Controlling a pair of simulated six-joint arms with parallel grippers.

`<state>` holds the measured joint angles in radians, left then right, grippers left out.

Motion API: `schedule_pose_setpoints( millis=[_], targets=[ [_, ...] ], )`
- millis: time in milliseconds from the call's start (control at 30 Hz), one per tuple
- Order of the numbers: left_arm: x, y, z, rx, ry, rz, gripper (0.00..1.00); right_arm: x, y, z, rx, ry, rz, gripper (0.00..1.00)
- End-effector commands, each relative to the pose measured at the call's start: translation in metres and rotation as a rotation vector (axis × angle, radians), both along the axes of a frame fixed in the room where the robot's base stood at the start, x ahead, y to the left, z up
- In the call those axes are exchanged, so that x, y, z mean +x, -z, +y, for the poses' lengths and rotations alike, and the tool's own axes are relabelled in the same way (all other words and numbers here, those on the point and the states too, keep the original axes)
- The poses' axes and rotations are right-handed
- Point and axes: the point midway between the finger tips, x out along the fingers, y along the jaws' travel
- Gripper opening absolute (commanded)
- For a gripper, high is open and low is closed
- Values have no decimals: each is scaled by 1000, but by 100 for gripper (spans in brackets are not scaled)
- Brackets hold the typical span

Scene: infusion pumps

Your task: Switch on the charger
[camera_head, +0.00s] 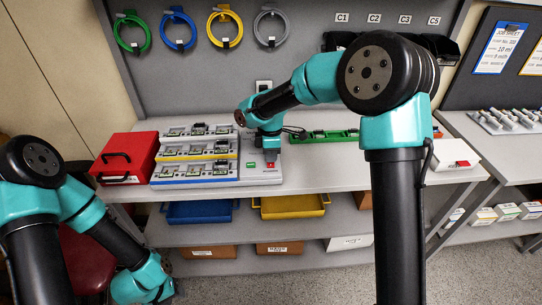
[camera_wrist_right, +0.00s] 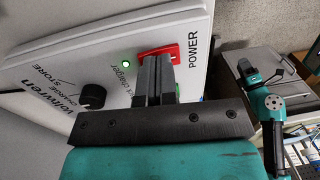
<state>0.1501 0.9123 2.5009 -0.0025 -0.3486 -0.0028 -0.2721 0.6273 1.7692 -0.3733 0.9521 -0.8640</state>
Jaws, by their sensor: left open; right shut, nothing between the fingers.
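The charger (camera_head: 257,178) is a light grey box at the right end of the tiered racks on the bench. In the right wrist view its panel (camera_wrist_right: 60,65) carries a black knob (camera_wrist_right: 92,96) between CHARGE and STORE, a glowing green light (camera_wrist_right: 127,66) and a red power switch (camera_wrist_right: 172,50) marked POWER. My right gripper (camera_wrist_right: 160,60) is shut and empty, its fingertips at the red switch and covering part of it; I cannot tell whether they touch. My left gripper (camera_head: 150,282) is low at the left, away from the charger; its fingers are hard to make out.
A red case (camera_head: 127,157) stands left of the tiered racks (camera_head: 195,155). A green tray (camera_head: 325,136) lies behind and right of the charger. Blue (camera_head: 198,211) and yellow (camera_head: 290,206) bins sit on the shelf below. The bench front right of the charger is clear.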

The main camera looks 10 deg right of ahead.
Motion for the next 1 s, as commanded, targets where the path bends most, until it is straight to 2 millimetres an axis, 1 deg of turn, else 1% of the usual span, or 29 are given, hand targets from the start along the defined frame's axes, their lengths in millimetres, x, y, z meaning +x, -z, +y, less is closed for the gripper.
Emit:
schedule_pose_setpoints(
  millis=[167,267,367,700,800,900,1000],
  targets=[
    [0,0,0,0,0,0,43,-1,-7,0,1,1,-2,0],
    [0,0,0,0,0,0,43,-2,-17,-1,1,3,-3,0],
    [0,0,0,0,0,0,43,-4,-32,-2,1,5,-3,0],
    [0,0,0,0,0,0,43,-12,-96,-1,2,5,-4,0],
    [0,0,0,0,0,0,43,-14,-113,-1,0,5,-3,0],
    [0,0,0,0,0,0,43,-16,-127,-1,0,6,-2,0],
    [0,0,0,0,0,0,43,-17,-135,0,0,6,-1,0]
  ],
)
